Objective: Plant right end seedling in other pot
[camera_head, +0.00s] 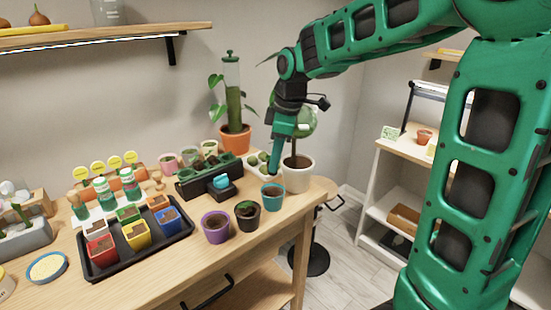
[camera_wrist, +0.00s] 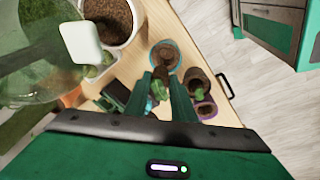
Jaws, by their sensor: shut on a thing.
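My gripper (camera_head: 273,172) points down over the right part of the table, behind the teal pot (camera_head: 272,197). In the wrist view its fingers (camera_wrist: 168,85) are shut on a seedling (camera_wrist: 159,89), with green leaves and a brown soil plug. The plug looks close to the rim of the teal pot (camera_wrist: 164,54), which holds bare soil; I cannot tell the height between them. The black seedling tray (camera_head: 208,180) is left of the gripper. A black pot (camera_head: 247,217) with a small green sprout and a purple pot (camera_head: 215,227) stand in front.
A white pot (camera_head: 295,175) with a small tree stands close right of my gripper. A terracotta pot (camera_head: 235,138) with a tall plant is behind. A tray of coloured pots (camera_head: 98,272) fills the left. The table's front right edge is near the teal pot.

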